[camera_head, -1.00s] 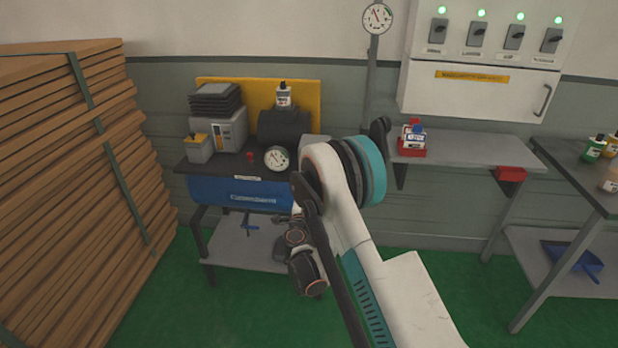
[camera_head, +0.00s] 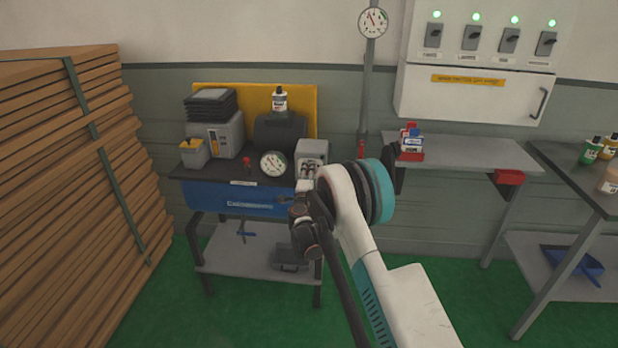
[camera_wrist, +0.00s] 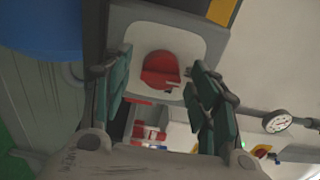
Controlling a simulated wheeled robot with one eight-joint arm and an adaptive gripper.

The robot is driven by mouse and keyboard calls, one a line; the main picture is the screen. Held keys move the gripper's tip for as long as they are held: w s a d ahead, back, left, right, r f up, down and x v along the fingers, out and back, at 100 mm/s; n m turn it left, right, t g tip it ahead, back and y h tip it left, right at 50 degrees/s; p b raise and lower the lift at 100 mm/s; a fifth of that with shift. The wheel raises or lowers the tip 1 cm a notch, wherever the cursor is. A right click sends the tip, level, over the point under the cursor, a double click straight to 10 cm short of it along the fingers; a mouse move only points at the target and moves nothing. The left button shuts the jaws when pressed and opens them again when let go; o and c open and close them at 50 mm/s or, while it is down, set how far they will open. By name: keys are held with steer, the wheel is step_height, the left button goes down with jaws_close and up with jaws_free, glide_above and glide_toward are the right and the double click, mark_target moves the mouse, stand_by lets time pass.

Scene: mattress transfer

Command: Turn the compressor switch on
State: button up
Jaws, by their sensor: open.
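The compressor has a blue tank (camera_head: 235,198) with a black top at the centre left of the head view. A grey box (camera_head: 312,150) stands at its right end. In the wrist view a red rotary knob (camera_wrist: 160,70), apparently the compressor switch, sits on a pale rounded plate (camera_wrist: 190,40). My gripper (camera_wrist: 158,75) is open, its green-grey fingers on either side of the knob in the picture. I cannot tell whether they touch it. In the head view my wrist is just below the grey box, and the knob's face is not clear.
A round gauge (camera_head: 272,164) stands on the compressor top. Stacked boards (camera_head: 70,190) fill the left. Green floor is open in front.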

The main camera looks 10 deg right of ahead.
steer(key=shift+w, duration=0.2)
steer(key=c, duration=1.1)
steer(key=shift+o, duration=0.2)
steer(key=m+b, duration=0.3)
steer(key=m, duration=0.8)
steer(key=shift+m+b, duration=0.4)
